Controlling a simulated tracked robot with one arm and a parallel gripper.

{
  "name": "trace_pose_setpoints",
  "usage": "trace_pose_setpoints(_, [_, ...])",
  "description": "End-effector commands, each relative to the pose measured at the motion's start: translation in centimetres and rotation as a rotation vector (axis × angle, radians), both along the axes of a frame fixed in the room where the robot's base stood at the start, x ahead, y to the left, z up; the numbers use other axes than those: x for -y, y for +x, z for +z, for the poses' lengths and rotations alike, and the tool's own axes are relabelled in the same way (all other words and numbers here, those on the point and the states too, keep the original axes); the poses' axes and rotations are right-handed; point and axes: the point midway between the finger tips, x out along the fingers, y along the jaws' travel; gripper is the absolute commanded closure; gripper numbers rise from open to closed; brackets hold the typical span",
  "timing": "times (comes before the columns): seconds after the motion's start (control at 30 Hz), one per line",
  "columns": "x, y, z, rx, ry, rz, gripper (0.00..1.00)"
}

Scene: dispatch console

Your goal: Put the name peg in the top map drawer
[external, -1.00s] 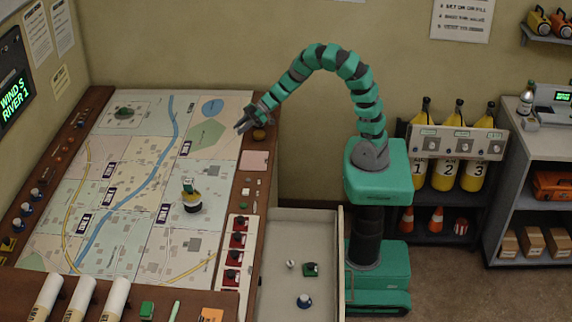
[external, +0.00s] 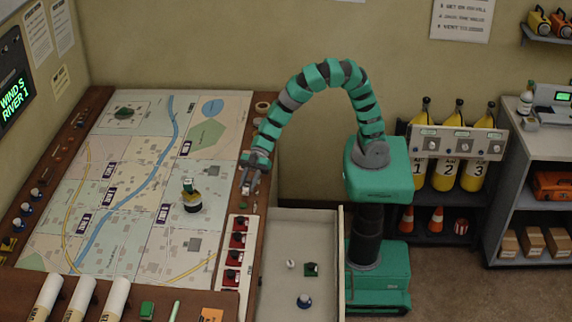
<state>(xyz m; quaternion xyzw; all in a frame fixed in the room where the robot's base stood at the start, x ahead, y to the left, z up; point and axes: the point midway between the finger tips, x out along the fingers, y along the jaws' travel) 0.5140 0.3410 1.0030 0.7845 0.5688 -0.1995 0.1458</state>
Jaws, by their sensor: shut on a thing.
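My gripper (external: 250,188) points down at the right wooden rim of the map console. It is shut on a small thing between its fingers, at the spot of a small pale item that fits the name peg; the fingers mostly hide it. An open drawer (external: 272,292) with a pale inside is pulled out to the right of the console, below and right of my gripper.
The map board (external: 130,200) lies left of my gripper, with a dark-based figure (external: 191,197) standing on it. A white panel with red switches (external: 236,255) and a small green piece (external: 244,206) are on the rim nearby. The drawer's back half is clear.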

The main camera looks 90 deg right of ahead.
Motion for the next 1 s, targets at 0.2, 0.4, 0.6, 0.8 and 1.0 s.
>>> trace_pose_setpoints(0.2, [-7.3,-5.1,0.0,0.0,0.001,0.141,0.94])
trace_pose_setpoints(0.4, [-12.1,-9.3,0.0,-0.002,-0.001,0.241,0.94])
trace_pose_setpoints(0.6, [-15.0,-12.5,-0.1,-0.004,-0.002,0.308,0.94])
trace_pose_setpoints(0.8, [-15.6,-13.2,-2.8,-0.009,-0.002,0.32,0.94])
trace_pose_setpoints(1.0, [-15.5,-13.2,-6.7,-0.01,-0.002,0.32,0.94])
